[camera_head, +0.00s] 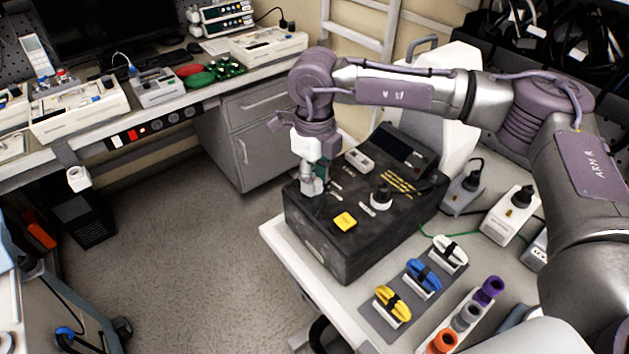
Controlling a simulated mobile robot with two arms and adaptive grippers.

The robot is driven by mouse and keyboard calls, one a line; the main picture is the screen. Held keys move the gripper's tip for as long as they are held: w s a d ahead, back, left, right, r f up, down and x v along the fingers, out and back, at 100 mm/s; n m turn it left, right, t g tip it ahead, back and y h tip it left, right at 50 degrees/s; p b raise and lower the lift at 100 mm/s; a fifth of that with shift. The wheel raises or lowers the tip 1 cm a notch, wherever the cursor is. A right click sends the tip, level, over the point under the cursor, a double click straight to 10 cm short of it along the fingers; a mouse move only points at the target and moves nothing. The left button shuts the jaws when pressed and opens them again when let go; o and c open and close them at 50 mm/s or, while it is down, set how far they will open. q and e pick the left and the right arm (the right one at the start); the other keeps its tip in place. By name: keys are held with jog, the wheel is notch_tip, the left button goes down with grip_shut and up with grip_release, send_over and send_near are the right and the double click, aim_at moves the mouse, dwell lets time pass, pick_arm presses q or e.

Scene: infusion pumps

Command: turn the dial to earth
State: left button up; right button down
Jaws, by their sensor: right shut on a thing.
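A black tester box (325,235) stands on the light table at the centre right, its sloped panel facing up. My right gripper (312,190) reaches down from above to the panel's left part. Its fingers are shut on a dial there, which they almost wholly hide. The dial's pointer and the small labels around it cannot be read. A second dark knob (381,196) with a pale base sits free on the panel to the right. A yellow button (345,221) is near the front edge. My left gripper is not in view.
Plugs and sockets (509,215) lie behind. A workbench with devices is at the left.

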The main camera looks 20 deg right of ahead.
jog(key=m+b, duration=0.3)
jog(key=m, duration=0.1)
jog(key=shift+f+b, duration=0.2)
jog(key=shift+b, duration=0.15)
jog(key=shift+r+m+b, duration=0.15)
jog(key=shift+m+b, duration=0.8)
jog(key=shift+m, duration=0.55)
jog(key=c, duration=0.8)
grip_release()
jog(key=shift+r, duration=0.1)
notch_tip(320, 180, up, 12)
